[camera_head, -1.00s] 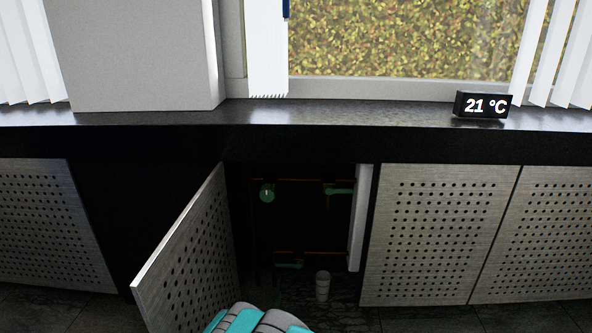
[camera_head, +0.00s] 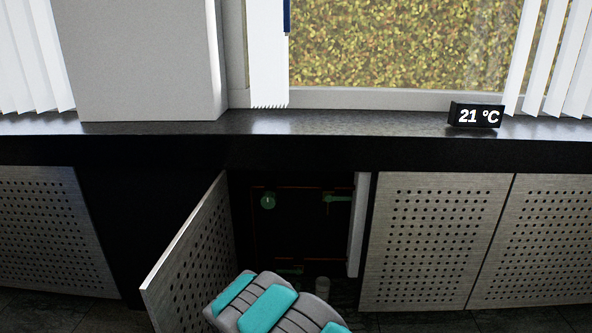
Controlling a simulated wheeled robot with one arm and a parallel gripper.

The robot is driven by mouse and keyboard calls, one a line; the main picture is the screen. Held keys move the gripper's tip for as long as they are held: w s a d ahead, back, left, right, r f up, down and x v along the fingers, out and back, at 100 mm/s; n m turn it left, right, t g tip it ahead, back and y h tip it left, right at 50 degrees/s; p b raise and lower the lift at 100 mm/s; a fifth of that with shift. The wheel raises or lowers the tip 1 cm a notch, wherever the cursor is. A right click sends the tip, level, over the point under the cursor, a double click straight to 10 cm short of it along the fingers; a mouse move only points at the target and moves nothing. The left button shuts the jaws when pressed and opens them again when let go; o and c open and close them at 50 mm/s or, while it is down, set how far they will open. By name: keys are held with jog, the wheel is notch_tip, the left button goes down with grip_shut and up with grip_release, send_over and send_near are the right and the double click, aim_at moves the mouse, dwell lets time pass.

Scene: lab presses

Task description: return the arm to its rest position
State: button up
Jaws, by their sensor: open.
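My arm (camera_head: 275,305) shows at the bottom middle as a rounded grey link with teal panels. It rises in front of the open cabinet, and overlaps the lower part of its door in the picture. My gripper is not in view. The perforated metal cabinet door (camera_head: 195,255) stands swung open to the left of the opening.
Inside the dark cabinet are a round green gauge or knob (camera_head: 268,201), a green valve handle (camera_head: 338,198) and a pale cylinder (camera_head: 323,285), partly hidden by my arm. Closed perforated panels (camera_head: 437,240) flank it. A 21 °C display (camera_head: 476,115) stands on the sill (camera_head: 350,123).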

jog(key=s+d+r+m+g+p, duration=0.1)
jog(key=s+d+r+m+g, duration=0.15)
jog(key=r, duration=0.25)
jog(key=s+d+r+m+g+y+p, duration=0.1)
jog(key=s+d+r+m+g, duration=0.1)
jog(key=s+d+r+m, duration=0.3)
jog(key=s+d+r+g+p, duration=0.1)
jog(key=s+r+g, duration=0.15)
jog(key=r, duration=0.35)
jog(key=s+d+r+m+g+p, duration=0.1)
jog(key=s+r, duration=0.5)
jog(key=s, duration=0.7)
jog(key=s+d+r+m+g+y+p, duration=0.1)
jog(key=s+r+g, duration=0.4)
jog(key=s, duration=0.9)
jog(key=s+d+r+m+g+p, duration=0.2)
jog(key=s+d+r, duration=0.3)
jog(key=s, duration=0.8)
jog(key=shift+s+r+m+g, duration=0.15)
jog(key=shift+r+m+g, duration=0.55)
jog(key=shift+r+m, duration=0.2)
